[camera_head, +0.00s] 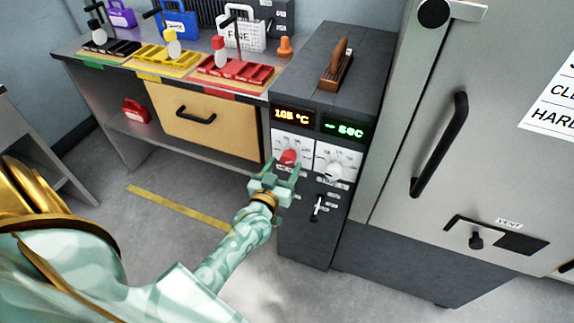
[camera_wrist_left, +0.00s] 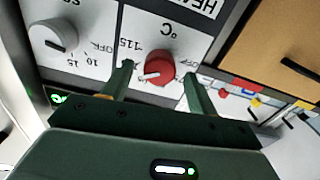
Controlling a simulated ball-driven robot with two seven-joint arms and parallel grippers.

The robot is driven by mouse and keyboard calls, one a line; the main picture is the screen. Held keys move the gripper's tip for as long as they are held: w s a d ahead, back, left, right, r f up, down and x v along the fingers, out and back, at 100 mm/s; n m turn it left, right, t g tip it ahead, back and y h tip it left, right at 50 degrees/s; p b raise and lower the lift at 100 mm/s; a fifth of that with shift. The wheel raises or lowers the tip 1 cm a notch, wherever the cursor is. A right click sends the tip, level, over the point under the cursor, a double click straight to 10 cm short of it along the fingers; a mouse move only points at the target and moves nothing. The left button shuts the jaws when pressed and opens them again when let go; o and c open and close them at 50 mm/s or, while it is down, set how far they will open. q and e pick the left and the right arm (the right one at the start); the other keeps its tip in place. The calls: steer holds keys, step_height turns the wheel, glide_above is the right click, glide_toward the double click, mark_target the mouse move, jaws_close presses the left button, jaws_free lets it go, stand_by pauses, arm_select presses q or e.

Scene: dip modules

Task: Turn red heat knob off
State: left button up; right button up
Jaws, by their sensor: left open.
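The red heat knob (camera_head: 289,157) sits on the white dial plate at the left of the control unit's front. In the left wrist view the red knob (camera_wrist_left: 158,68) shows a pale pointer mark at its lower side, with "115" and "OFF" printed near it. My left gripper (camera_head: 282,172) is at the knob. In the wrist view its two fingertips (camera_wrist_left: 158,76) are open, one on each side of the knob; I cannot tell if they touch it. The orange display (camera_head: 293,116) above reads about 105 °C. My right gripper is not in view.
A white-grey timer knob (camera_head: 335,170) is just right of the heat knob, and a small lever (camera_head: 317,208) is below. A brush (camera_head: 337,65) stands on top of the unit. A large door handle (camera_head: 440,146) is at right. A drawer (camera_head: 205,120) is at left.

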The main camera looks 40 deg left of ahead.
arm_select(q)
steer(key=shift+x, duration=0.95)
steer(key=c, duration=1)
